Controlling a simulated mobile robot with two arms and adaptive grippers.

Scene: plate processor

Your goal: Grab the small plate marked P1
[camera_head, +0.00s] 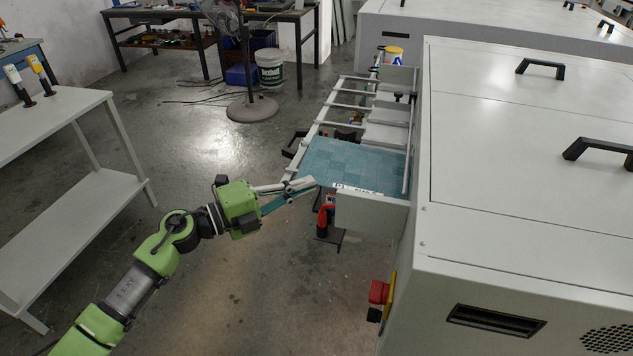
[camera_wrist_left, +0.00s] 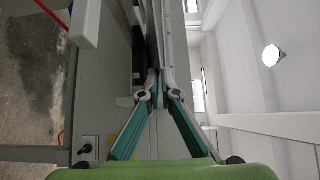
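A flat teal plate (camera_head: 350,162) with a white label reading P1 lies on the rail frame beside the white machine, in the head view. My left gripper (camera_head: 313,183) comes in from the left at the plate's near left corner, fingertips overlapping or touching its edge. In the left wrist view my gripper's fingers (camera_wrist_left: 158,82) with teal pads converge toward the tips, close together. The plate's edge between them is too small to make out, so I cannot tell whether they grip it. My right gripper is not in view.
The white machine (camera_head: 520,200) fills the right side. The rail frame (camera_head: 335,98) runs back along it, with a white end panel (camera_head: 370,214) in front of the plate. A red-handled part (camera_head: 323,220) is just below the gripper. A white table (camera_head: 45,130) stands left; the floor between is open.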

